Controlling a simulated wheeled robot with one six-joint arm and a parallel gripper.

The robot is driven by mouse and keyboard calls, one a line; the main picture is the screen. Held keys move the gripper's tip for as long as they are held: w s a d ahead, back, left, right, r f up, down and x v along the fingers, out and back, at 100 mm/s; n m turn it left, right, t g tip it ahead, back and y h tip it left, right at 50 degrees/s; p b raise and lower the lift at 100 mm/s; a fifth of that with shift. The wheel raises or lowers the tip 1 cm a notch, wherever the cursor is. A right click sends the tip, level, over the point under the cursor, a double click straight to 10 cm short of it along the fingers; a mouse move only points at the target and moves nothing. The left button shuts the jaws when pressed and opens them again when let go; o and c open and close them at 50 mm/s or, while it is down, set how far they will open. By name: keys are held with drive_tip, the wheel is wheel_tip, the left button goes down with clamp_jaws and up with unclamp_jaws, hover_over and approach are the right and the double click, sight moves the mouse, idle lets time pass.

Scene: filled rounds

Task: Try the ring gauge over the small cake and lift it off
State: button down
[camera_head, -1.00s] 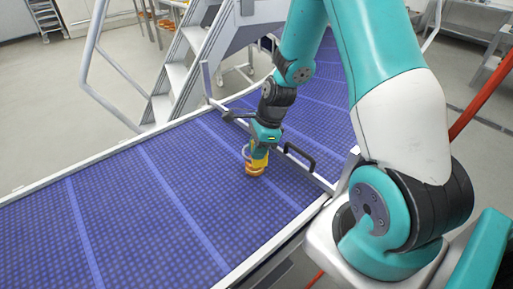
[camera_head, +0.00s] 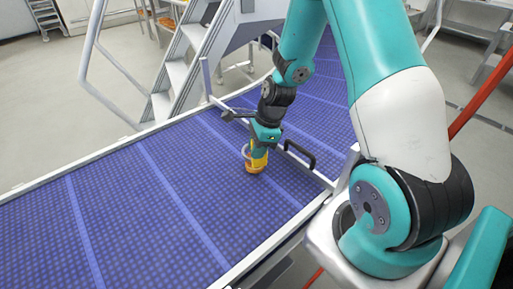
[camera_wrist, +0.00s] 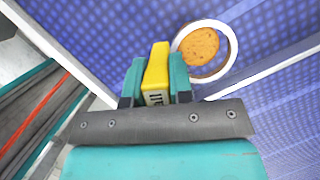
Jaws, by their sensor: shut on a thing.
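My gripper (camera_wrist: 157,78) is shut on the yellow handle (camera_wrist: 157,66) of the ring gauge, with a teal finger on each side. The gauge's white ring (camera_wrist: 234,48) sticks out past the fingers in the wrist view. The small round orange-brown cake (camera_wrist: 198,46) shows inside the ring's opening, off-centre toward the left, with a wider gap at the right. I cannot tell how high the ring is above the belt. In the head view my gripper (camera_head: 262,147) points down over the belt, with yellow and orange at its tip; the cake is hard to separate there.
The blue belt (camera_head: 120,220) is clear to the left. A dark handle-shaped bar (camera_head: 301,156) stands by the rail close to the right of my gripper. Metal steps (camera_head: 180,70) stand behind the belt.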

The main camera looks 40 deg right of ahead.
sight(257, 165)
drive_tip(key=shift+f+b, duration=2.05)
drive_tip(key=shift+f, duration=1.15)
drive_tip(key=shift+r, duration=0.15)
idle(1.1)
drive_tip(key=shift+r+p, duration=4.5)
drive_tip(key=shift+r, duration=0.3)
drive_tip(key=shift+a, duration=0.15)
